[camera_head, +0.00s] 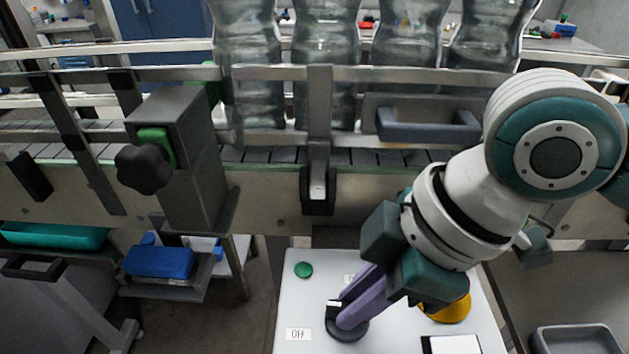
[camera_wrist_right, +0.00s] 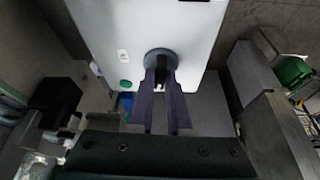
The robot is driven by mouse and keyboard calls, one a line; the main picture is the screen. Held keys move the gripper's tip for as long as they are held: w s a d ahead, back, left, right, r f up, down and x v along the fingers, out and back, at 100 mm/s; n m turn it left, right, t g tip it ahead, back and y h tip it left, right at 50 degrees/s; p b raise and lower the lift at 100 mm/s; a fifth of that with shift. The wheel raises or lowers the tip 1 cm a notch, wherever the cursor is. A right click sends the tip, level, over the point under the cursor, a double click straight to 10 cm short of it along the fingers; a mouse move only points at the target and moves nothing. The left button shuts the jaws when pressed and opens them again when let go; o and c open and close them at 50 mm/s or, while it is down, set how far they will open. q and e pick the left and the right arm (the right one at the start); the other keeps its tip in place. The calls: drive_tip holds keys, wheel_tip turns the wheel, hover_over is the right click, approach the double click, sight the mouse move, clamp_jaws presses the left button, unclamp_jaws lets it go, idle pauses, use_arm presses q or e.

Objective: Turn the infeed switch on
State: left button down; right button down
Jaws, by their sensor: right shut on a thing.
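The infeed switch is a black rotary knob (camera_head: 345,331) on a light panel (camera_head: 300,309). It also shows in the right wrist view (camera_wrist_right: 161,57). A white OFF label (camera_head: 298,334) is left of the knob. Another label (camera_head: 349,279) above it is mostly hidden by my gripper. A white mark on the knob's grip (camera_head: 333,303) faces the upper left. My right gripper (camera_head: 352,312), with purple fingers, comes down from the upper right and is shut on the knob; its fingers also show in the wrist view (camera_wrist_right: 161,92). My left gripper is not in view.
A green button (camera_head: 303,270) and a yellow part (camera_head: 450,308), partly behind my gripper, are on the panel. A conveyor with clear bottles (camera_head: 325,60) and metal rails runs behind. A bracket with a black knob (camera_head: 143,168) stands at left.

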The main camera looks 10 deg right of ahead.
drive_tip(key=m+p, duration=0.2)
drive_tip(key=m+t+h+p, duration=0.1)
drive_tip(key=m+p, duration=0.1)
drive_tip(key=p, duration=0.1)
drive_tip(key=m+p, duration=0.2)
drive_tip(key=shift+s+a+r+t+p, duration=0.2)
drive_tip(key=shift+r+t+p, duration=0.1)
drive_tip(key=m+h+p, duration=0.1)
drive_tip(key=m+p, duration=0.1)
drive_tip(key=m, duration=0.1)
drive_tip(key=shift+a+f+t, duration=0.1)
drive_tip(key=shift+t, duration=0.2)
drive_tip(key=m+h+p, duration=0.1)
drive_tip(key=m, duration=0.2)
drive_tip(key=shift+a+f+h, duration=0.1)
drive_tip(key=shift+h, duration=0.2)
drive_tip(key=m+h, duration=0.1)
drive_tip(key=m, duration=0.1)
drive_tip(key=shift+m+p, duration=0.3)
drive_tip(key=shift+m, duration=0.1)
drive_tip(key=shift+f+m+h, duration=0.1)
drive_tip(key=shift+m+h, duration=0.3)
drive_tip(key=shift+m, duration=0.5)
drive_tip(key=c, duration=0.9)
unclamp_jaws()
drive_tip(key=shift+o, duration=0.2)
